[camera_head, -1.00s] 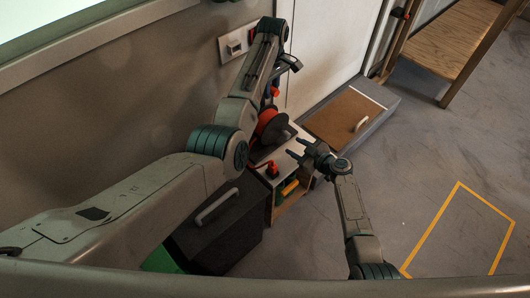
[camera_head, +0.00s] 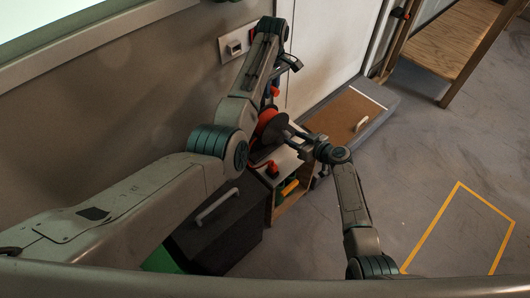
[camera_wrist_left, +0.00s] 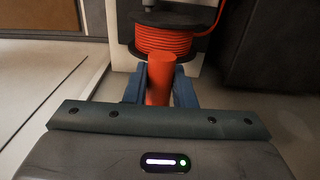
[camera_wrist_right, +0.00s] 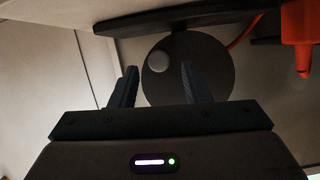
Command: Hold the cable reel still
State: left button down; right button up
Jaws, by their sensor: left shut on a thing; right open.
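The cable reel (camera_head: 268,124), wound with orange cable, stands on a small white-topped cabinet; it also shows in the left wrist view (camera_wrist_left: 178,42). My left gripper (camera_wrist_left: 160,78) is shut on an orange cylindrical piece (camera_wrist_left: 158,88), in front of the reel in that view. In the head view, my left arm partly hides this grip. My right gripper (camera_head: 290,137) is open beside the reel. In the right wrist view, the reel's dark round flange (camera_wrist_right: 208,72) with a pale knob lies beyond and between the fingers (camera_wrist_right: 158,84); contact cannot be told.
A red-orange thing (camera_head: 272,168) sits on the cabinet top near the reel. A dark box with a handle (camera_head: 217,207) stands in front. A brown-lidded box (camera_head: 342,115) lies behind to the right. Floor at right is open, with a yellow outline (camera_head: 437,212).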

aim_at(289, 136)
jog(key=shift+x, duration=2.1)
jog(key=shift+r, duration=0.1)
jog(key=c, duration=0.7)
